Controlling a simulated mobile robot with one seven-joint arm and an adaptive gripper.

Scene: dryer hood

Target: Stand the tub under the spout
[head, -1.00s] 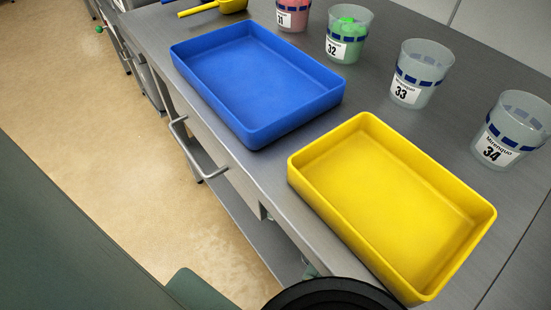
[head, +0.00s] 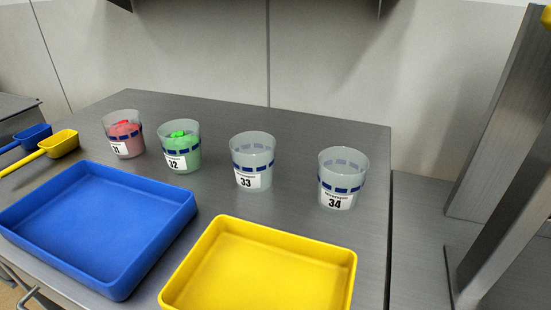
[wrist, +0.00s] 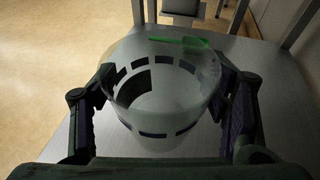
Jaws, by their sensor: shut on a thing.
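My gripper (wrist: 163,85) shows only in the wrist view, its two dark fingers closed on opposite sides of a clear tub (wrist: 165,110). The tub has a band of dark blue dashes and a dark patch on its wall. Its mouth faces the camera and I make out no contents. A grey surface lies below; I cannot tell whether the tub touches it. The head view shows neither my gripper nor this tub. I cannot make out a spout for certain; a grey boxy part (wrist: 184,8) shows at the top of the wrist view.
Tubs 31 (head: 124,147), 32 (head: 181,160), 33 (head: 252,175) and 34 (head: 342,190) stand on the grey table. Blue (head: 100,275) and yellow (head: 262,265) trays lie in front. A metal frame (head: 500,125) stands right. A green scoop (wrist: 192,43) lies beyond the held tub.

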